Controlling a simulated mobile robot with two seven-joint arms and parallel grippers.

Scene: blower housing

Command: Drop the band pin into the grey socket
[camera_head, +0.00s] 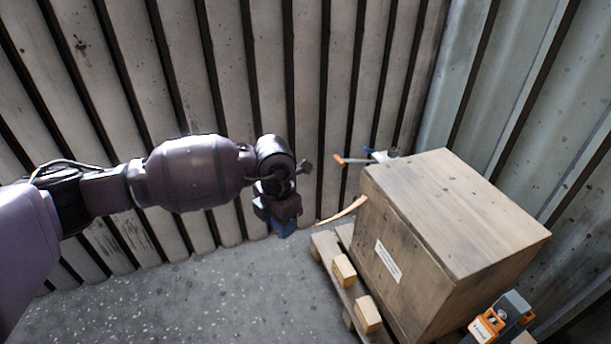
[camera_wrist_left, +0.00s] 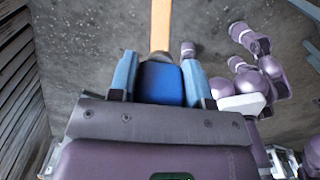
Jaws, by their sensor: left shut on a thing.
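My left gripper (camera_head: 284,230) points down in front of the slatted wall, left of the wooden crate. In the left wrist view my left gripper (camera_wrist_left: 160,85) has its light blue fingers shut on a darker blue piece (camera_wrist_left: 161,82). This may be the band pin; its lower end is hidden. An orange strip (camera_wrist_left: 160,25) runs up from behind the blue piece; I cannot tell whether they join. An orange curved strip (camera_head: 343,210) also shows between the gripper and the crate. No grey socket is clearly recognisable. My right gripper cannot be made out.
The wooden crate (camera_head: 455,205) stands on a pallet (camera_head: 327,246) at the right. A grey and orange device (camera_head: 500,318) with a white label is at the bottom right. An orange-tipped tool (camera_head: 350,160) shows behind the crate. The speckled floor below my gripper is clear.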

